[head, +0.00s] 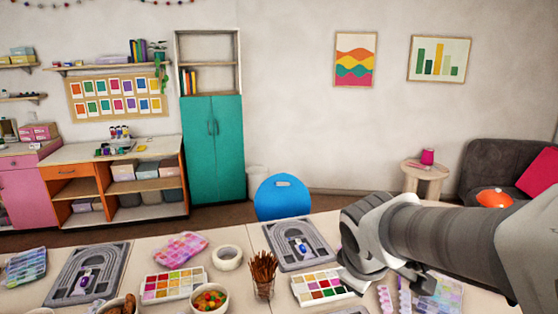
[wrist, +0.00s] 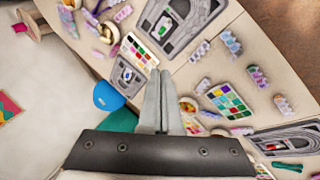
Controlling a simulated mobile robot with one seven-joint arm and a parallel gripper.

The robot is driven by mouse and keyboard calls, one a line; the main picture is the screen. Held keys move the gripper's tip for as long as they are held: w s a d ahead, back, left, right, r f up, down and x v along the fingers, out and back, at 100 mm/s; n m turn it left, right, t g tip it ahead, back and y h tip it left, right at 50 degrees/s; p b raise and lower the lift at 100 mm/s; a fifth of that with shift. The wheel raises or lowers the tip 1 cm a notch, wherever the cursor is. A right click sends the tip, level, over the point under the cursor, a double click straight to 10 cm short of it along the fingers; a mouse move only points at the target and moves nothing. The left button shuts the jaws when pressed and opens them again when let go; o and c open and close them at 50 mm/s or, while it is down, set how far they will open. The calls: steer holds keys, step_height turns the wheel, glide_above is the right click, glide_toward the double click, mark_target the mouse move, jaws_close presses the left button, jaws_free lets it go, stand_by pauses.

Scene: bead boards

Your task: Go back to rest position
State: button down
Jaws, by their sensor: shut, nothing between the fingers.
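My gripper (wrist: 160,74) is shut and empty in the wrist view, its two grey fingers side by side above the table. In the head view my arm reaches in from the right, over the right part of the table (head: 235,235); the fingers are hard to make out there. Two grey bead boards lie on the table, one at the left (head: 115,262) with a small blue-violet item on it, and one near the middle (head: 328,243). In the wrist view, grey boards show at the top (wrist: 205,12) and at the lower right (wrist: 262,143).
A second palette (head: 318,284) lies near my arm. A blue chair (head: 283,198) stands behind the table.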

steer(key=s+r+m+y+b, duration=0.1)
steer(key=s+m+y, duration=0.1)
steer(key=s+m, duration=0.7)
steer(key=s, duration=0.4)
steer(key=shift+a+r, duration=0.25)
steer(key=shift+r, duration=0.1)
steer(key=shift+a, duration=0.15)
